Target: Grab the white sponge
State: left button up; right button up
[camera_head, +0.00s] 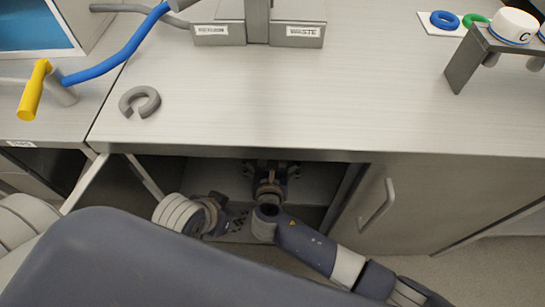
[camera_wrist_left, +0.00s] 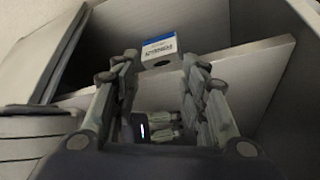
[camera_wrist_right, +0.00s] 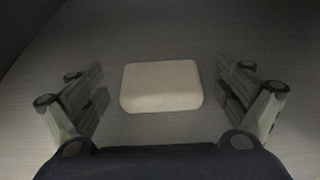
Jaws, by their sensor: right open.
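The white sponge (camera_wrist_right: 160,86) lies flat on a grey surface in the right wrist view, a pale rounded block. My right gripper (camera_wrist_right: 162,92) is open, with one finger on each side of the sponge and clear gaps between them. In the head view my right gripper (camera_head: 271,178) reaches into the cabinet under the counter, and the sponge is hidden there. My left gripper (camera_head: 235,216) is at the cabinet opening, to the left of the right one. In the left wrist view my left gripper (camera_wrist_left: 160,75) is open, with nothing between its fingertips that I can see held.
The counter edge (camera_head: 300,154) overhangs the open cabinet, whose open door (camera_head: 84,183) is at the left. A closed door with a handle (camera_head: 378,205) is at the right. A blue-and-white box (camera_wrist_left: 158,47) stands inside. A grey broken ring (camera_head: 140,101) lies on the counter.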

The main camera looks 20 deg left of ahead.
jog(key=c, duration=1)
jog(key=shift+r, duration=0.1)
